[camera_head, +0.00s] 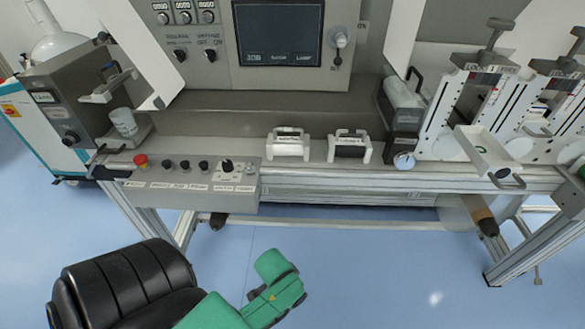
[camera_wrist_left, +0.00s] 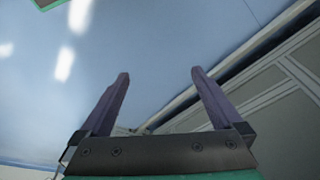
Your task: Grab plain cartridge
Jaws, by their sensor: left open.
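Two small handled cartridges stand side by side on the machine's ledge in the head view. The left cartridge (camera_head: 288,145) is white with a small label strip near its top. The right cartridge (camera_head: 349,147) is white with a dark front and also carries a label strip. The lettering is too small to read, so I cannot tell which is the plain one. My left gripper (camera_wrist_left: 159,78) is open and empty in the left wrist view, its two dark fingers apart over blue floor. In the head view my green left arm is low, in front of the machine; its fingers do not show. My right gripper is not in view.
A control panel (camera_head: 195,190) with a red button and knobs is left of the cartridges. A black padded chair-like thing (camera_head: 130,285) is at lower left. Blue floor is free at lower right.

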